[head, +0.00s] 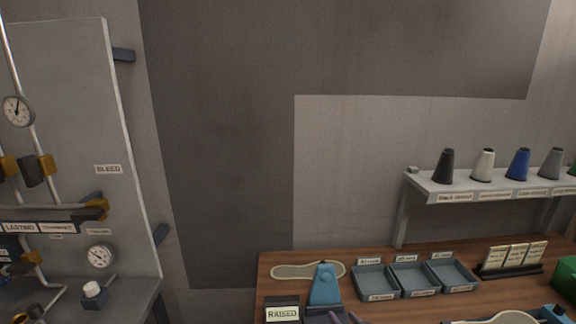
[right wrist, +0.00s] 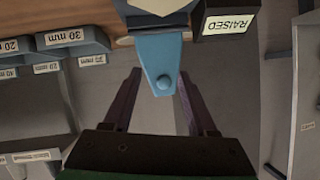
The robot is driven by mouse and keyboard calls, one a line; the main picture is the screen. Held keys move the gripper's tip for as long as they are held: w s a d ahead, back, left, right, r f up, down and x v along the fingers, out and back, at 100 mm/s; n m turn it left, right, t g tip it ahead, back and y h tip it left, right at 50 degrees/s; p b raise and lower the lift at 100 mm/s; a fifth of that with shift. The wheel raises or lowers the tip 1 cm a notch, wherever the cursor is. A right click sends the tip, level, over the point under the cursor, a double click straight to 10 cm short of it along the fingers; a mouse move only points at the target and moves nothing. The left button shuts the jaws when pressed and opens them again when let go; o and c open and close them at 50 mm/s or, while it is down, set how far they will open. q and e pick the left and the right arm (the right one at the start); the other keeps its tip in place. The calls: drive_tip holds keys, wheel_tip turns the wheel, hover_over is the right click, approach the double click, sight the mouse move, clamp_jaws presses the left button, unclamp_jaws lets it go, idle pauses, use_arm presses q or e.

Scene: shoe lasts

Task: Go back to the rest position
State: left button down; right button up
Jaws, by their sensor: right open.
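My right gripper (right wrist: 160,75) is open in the right wrist view, with its two dark purple fingers apart. A blue tapered piece (right wrist: 158,55) with a round knob shows between the fingertips in that view. I cannot tell how far it is from them, but nothing is gripped. In the head view only the purple tips of the right gripper (head: 345,318) show at the bottom edge, just below and right of the blue piece (head: 325,284). My left gripper is not in view.
A wooden bench (head: 345,257) holds a shoe-sole shape (head: 292,271), a RAISED sign (head: 282,313), several grey trays (head: 410,277) and a card stand (head: 510,269). A shelf (head: 432,187) with several cones stands behind. A gauge panel (head: 75,130) stands at left.

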drive_tip(key=s+d+f+n+g+h, duration=0.1)
drive_tip(key=s+d+f+g, duration=0.15)
drive_tip(key=s, duration=0.55)
drive_tip(key=s+d+f+g+h, duration=0.1)
drive_tip(key=s+d+g, duration=0.25)
drive_tip(key=s, duration=0.45)
drive_tip(key=s+d+f+n+g+h, duration=0.1)
drive_tip(key=s+d+f+g, duration=0.15)
drive_tip(key=s, duration=0.55)
wheel_tip(320, 180, down, 24)
drive_tip(key=s+g+b, duration=0.2)
drive_tip(key=b, duration=0.1)
drive_tip(key=s+d+f+g+b, duration=0.1)
drive_tip(key=s+d+f+b, duration=0.2)
drive_tip(key=s+f, duration=1.3)
wheel_tip(320, 180, down, 2)
drive_tip(key=shift+s+d+f+n, duration=0.2)
drive_tip(key=shift+s+n, duration=0.1)
drive_tip(key=shift+s, duration=0.05)
